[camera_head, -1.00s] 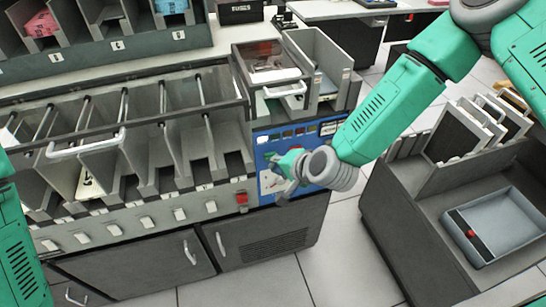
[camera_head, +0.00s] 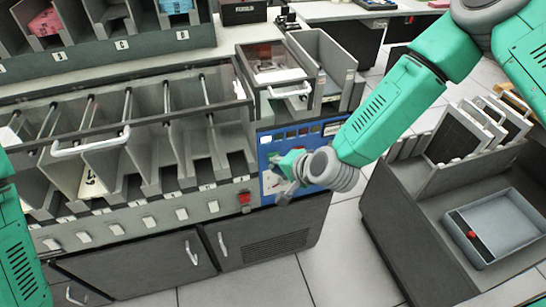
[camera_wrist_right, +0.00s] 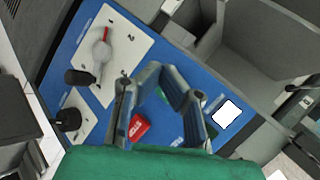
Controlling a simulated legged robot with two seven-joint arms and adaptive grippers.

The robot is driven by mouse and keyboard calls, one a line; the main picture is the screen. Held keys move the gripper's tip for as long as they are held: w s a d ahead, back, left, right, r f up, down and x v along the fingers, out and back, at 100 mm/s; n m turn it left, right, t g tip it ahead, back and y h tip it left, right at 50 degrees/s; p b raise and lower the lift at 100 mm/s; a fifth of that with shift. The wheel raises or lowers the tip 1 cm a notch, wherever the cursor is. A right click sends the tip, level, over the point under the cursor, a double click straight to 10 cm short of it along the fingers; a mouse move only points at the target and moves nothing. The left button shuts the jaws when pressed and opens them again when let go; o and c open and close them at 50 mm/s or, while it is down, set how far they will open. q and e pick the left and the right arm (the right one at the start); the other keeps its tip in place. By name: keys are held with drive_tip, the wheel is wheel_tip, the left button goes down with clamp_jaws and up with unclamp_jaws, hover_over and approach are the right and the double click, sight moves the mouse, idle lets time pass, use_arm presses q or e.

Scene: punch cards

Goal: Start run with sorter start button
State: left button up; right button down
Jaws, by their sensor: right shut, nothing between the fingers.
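The sorter's blue control panel (camera_head: 270,150) is at the right end of the long grey machine. My right gripper (camera_head: 280,178) is in front of this panel and hides part of it. In the right wrist view its fingers (camera_wrist_right: 160,73) come together over the blue panel, shut and empty. A red button (camera_wrist_right: 139,128) with white lettering shows between the fingers, and a small green part (camera_wrist_right: 161,95) is partly hidden near the fingertips. I cannot tell whether a fingertip touches any button. My left gripper is out of view.
A white square (camera_wrist_right: 228,113) lies right of the fingers. Black knobs (camera_wrist_right: 78,77) and a dial (camera_wrist_right: 101,50) stand out on the panel's left part. A separate red switch (camera_head: 244,198) sits left of the panel. A card cart with a tray (camera_head: 495,225) stands at right.

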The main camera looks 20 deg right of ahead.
drive_tip(key=shift+w+d, duration=0.4)
drive_tip(key=shift+d, duration=0.2)
drive_tip(key=shift+a, duration=0.3)
